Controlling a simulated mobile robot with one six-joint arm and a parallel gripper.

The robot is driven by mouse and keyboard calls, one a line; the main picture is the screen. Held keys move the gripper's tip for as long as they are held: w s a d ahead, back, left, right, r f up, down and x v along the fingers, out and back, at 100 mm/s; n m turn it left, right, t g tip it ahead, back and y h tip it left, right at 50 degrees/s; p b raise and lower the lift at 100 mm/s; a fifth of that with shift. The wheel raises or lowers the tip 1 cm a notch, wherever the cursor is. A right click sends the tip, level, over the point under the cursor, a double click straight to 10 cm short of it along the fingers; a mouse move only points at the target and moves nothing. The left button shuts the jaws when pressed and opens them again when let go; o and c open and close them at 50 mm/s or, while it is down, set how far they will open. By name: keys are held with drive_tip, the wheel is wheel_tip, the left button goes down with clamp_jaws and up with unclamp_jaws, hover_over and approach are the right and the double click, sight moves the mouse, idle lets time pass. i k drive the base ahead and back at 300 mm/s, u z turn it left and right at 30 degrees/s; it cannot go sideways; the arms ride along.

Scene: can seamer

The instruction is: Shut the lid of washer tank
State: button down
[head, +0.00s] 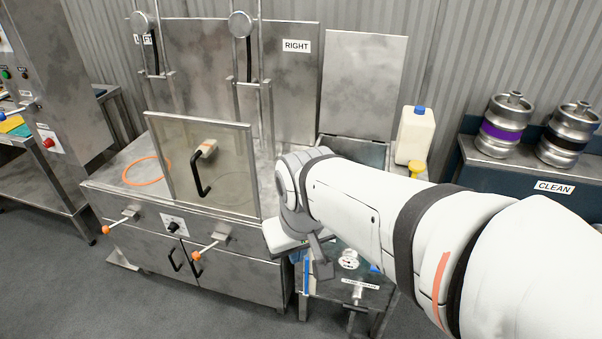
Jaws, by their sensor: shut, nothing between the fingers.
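The washer tank (378,154) appears to be the metal unit behind my arm, to the right of the keg station. Its flat grey metal lid (364,85) stands open, almost upright, at the back of the opening. My arm hides much of the tank's front and right side. My gripper (321,268) points down in front of the tank, below and nearer than the lid, and is apart from it. It is shut and holds nothing visible. Its fingers are partly hidden and hard to make out.
A white jug (416,135) with a blue cap stands right of the lid. Kegs (503,125) stand on a bench labelled CLEAN at right. A framed clear guard (210,165) with a black handle stands at left. Orange-tipped levers (208,247) project forward. The floor at front left is clear.

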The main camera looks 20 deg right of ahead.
sight(362, 71)
drive_tip(key=z, duration=0.6)
drive_tip(key=k, duration=1.25)
drive_tip(key=u, duration=0.55)
drive_tip(key=i, duration=1)
drive_tip(key=z, duration=0.55)
drive_tip(key=i, duration=1.25)
drive_tip(key=z, duration=0.6)
drive_tip(key=k, duration=0.95)
drive_tip(key=z, duration=0.15)
drive_tip(key=i, duration=0.5)
